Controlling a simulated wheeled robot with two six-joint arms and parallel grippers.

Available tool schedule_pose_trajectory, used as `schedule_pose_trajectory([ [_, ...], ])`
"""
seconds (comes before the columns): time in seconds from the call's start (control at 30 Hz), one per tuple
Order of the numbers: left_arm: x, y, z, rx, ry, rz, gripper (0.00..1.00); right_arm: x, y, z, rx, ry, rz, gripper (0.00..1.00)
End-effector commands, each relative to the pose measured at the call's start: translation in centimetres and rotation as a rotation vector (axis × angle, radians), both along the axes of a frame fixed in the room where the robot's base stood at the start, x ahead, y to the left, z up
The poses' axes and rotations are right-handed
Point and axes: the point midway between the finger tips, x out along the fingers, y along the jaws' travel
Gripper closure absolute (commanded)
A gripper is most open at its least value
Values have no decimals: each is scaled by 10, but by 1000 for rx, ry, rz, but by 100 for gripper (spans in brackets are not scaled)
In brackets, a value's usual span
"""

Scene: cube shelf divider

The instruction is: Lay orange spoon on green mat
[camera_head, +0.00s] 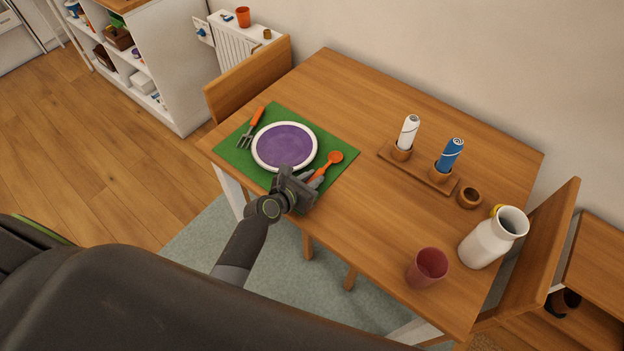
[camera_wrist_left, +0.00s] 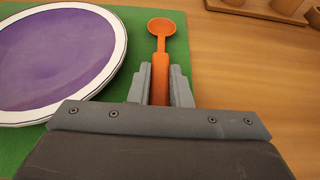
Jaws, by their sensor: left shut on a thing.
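The orange spoon (camera_head: 333,159) is at the right side of the green mat (camera_head: 345,150), to the right of the purple plate. My left gripper (camera_head: 314,181) is shut on the spoon's handle, low at the mat's near right part. In the left wrist view the spoon (camera_wrist_left: 161,27) points away, with its handle between the two fingers (camera_wrist_left: 160,85) and its bowl over the mat's green (camera_wrist_left: 140,20). I cannot tell whether the spoon touches the mat. My right gripper does not show.
A purple plate with a white rim (camera_head: 285,146) and an orange-handled fork (camera_head: 251,128) lie on the mat. A wooden holder (camera_head: 418,170) with two bottles, a white jug (camera_head: 490,240) and a red cup (camera_head: 428,267) stand further right. The table between mat and cup is clear.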

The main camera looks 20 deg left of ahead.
Motion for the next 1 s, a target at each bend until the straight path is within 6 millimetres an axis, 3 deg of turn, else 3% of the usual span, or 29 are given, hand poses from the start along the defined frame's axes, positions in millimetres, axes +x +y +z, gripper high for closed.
schedule_pose_trajectory([
  [0.2, 0, 0, -2, 0, 0, 0, 100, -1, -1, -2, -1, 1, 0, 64],
  [0.23, 0, 0, -3, 0, 0, 0, 81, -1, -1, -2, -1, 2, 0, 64],
  [0.4, 0, 0, -2, 0, 0, 0, 61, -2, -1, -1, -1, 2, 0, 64],
  [0.73, 0, 0, 3, 1, 0, -1, 61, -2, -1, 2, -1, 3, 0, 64],
  [1.0, -34, 13, 16, 0, 1, 0, 61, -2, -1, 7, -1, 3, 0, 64],
])
